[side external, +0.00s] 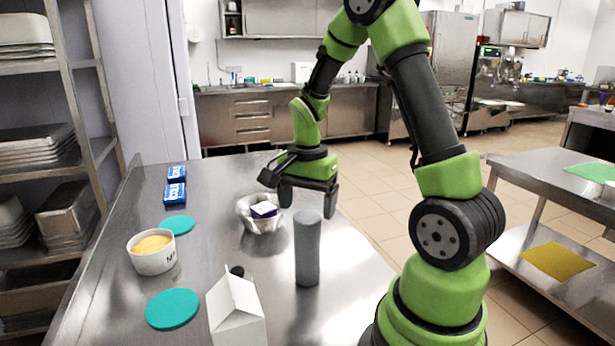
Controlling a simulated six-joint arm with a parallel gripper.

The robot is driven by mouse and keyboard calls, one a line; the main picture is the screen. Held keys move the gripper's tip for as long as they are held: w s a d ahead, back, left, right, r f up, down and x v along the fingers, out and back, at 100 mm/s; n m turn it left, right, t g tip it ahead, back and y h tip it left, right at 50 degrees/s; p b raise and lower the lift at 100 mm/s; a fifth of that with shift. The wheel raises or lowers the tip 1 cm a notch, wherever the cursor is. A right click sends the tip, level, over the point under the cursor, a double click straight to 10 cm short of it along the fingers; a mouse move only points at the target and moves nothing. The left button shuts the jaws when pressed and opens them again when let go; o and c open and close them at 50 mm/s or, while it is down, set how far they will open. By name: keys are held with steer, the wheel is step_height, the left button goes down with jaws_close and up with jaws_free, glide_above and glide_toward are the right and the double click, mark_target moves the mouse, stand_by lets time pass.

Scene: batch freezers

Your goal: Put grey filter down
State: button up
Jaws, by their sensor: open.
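The grey filter (307,250) is a tall grey cylinder standing upright on the steel table (360,270), right of the middle. My gripper (308,200) is open, with its fingers spread and pointing down. In the picture it is above and behind the filter, and its fingers appear apart from it. The exact gap in depth cannot be told. Nothing shows between the fingers.
A metal bowl (246,222) holding a small white and purple item (264,210) stands left of my gripper. A white tub (152,262), teal discs (172,309), a white carton (235,315) and blue boxes (174,193) occupy the left side.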

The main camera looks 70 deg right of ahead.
step_height(320, 180, up, 6)
steer(key=shift+r, duration=0.2)
steer(key=s+a+r+n+t+y, duration=0.1)
steer(key=s+a+r+n+t, duration=0.2)
steer(key=a+n, duration=0.4)
steer(key=s+a+r+n+t+y, duration=0.1)
steer(key=s+a+r+n+t, duration=0.3)
steer(key=a, duration=0.5)
steer(key=s+r+n, duration=0.1)
steer(key=s+n, duration=0.1)
steer(key=n, duration=0.1)
steer(key=shift+r, duration=0.35)
